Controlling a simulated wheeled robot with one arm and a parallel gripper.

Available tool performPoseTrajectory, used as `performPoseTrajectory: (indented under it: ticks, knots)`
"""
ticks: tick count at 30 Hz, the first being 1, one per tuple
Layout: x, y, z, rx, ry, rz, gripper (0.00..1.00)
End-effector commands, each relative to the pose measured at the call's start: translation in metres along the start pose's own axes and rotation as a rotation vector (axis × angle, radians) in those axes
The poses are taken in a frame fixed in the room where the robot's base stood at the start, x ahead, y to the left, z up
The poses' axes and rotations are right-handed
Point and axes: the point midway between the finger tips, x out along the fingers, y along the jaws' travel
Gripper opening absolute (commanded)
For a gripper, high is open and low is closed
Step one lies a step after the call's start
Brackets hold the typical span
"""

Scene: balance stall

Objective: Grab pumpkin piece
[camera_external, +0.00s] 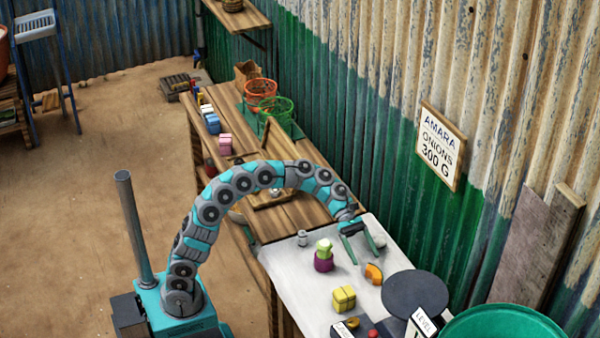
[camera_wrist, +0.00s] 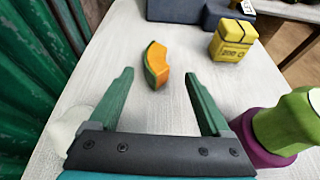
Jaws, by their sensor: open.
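The pumpkin piece (camera_external: 373,273) is an orange wedge with a green rind, lying on the white tabletop (camera_external: 300,275). In the wrist view the pumpkin piece (camera_wrist: 156,66) lies ahead of my gripper, beyond the fingertips and between their lines. My gripper (camera_external: 357,248) is above the table, behind the piece in the outside view. In the wrist view its two green fingers (camera_wrist: 162,76) are spread wide with nothing between them.
A yellow block (camera_wrist: 233,40) stands right of the piece. A green item sits on a purple one (camera_external: 323,262) beside my gripper, near its right finger. A white lump (camera_wrist: 68,127) lies at its left. A dark round plate (camera_external: 414,294) is close to the piece.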

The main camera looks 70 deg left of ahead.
Motion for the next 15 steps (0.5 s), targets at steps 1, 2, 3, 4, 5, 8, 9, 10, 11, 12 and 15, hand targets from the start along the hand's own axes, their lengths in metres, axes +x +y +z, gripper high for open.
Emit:
performPoseTrajectory:
  ticks: [1,2,3,4,5,8,9,10,11,12,15]
  knots:
    - [0.003,0.001,-0.001,-0.009,-0.005,-0.005,0.82]
    - [0.005,0.002,-0.001,-0.013,-0.007,-0.007,0.82]
    - [0.008,0.002,-0.001,-0.016,-0.009,-0.008,0.82]
    - [0.010,0.002,-0.001,-0.017,-0.009,-0.008,0.82]
    - [0.013,0.002,-0.001,-0.017,-0.010,-0.008,0.82]
    - [0.024,0.002,-0.001,-0.016,-0.009,-0.007,0.82]
    - [0.028,0.002,-0.001,-0.016,-0.009,-0.007,0.82]
    - [0.030,0.002,-0.001,-0.016,-0.009,-0.007,0.82]
    - [0.032,0.002,-0.001,-0.016,-0.009,-0.007,0.82]
    - [0.034,0.002,-0.001,-0.016,-0.008,-0.007,0.82]
    - [0.043,0.002,0.001,-0.015,-0.008,-0.009,0.82]
